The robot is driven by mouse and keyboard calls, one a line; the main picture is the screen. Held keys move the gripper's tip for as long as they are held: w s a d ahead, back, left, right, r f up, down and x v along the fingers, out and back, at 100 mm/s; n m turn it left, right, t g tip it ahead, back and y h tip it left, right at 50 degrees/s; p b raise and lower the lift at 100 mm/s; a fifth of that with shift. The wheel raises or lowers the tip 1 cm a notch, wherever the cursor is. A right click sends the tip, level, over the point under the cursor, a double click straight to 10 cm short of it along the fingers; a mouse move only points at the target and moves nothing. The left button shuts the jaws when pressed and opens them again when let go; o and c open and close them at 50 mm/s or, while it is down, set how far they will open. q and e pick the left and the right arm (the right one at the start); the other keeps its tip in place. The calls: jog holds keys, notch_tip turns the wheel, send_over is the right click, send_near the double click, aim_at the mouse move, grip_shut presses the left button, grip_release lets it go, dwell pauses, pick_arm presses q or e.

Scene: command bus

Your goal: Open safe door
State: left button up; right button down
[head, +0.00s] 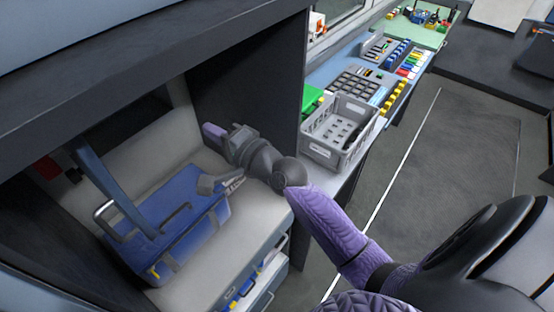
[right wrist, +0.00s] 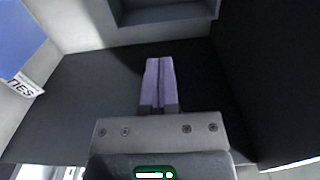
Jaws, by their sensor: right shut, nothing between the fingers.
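No safe door can be clearly made out in either view. My right arm reaches from the lower right into a shelf compartment in the head view. My right gripper (head: 213,132) is inside it, its purple fingers together and empty, pointing left. It is above and behind a blue case (head: 180,238) with grey handles, apart from it. In the right wrist view the shut fingers (right wrist: 160,64) point towards a grey recess (right wrist: 168,12) above a dark surface. My left gripper is not in view.
The compartment has a dark side wall (head: 252,75) and a pale shelf (head: 208,283). A grey crate (head: 338,148) stands on the counter to its right, near my forearm. In the right wrist view a blue panel (right wrist: 20,42) is at upper left. The floor (head: 455,165) is open at right.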

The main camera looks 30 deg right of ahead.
jog(key=b+v, duration=0.2)
jog(key=v, duration=1.2)
jog(key=shift+s, duration=0.35)
jog(key=shift+d+f, duration=0.1)
jog(key=shift+d, duration=0.1)
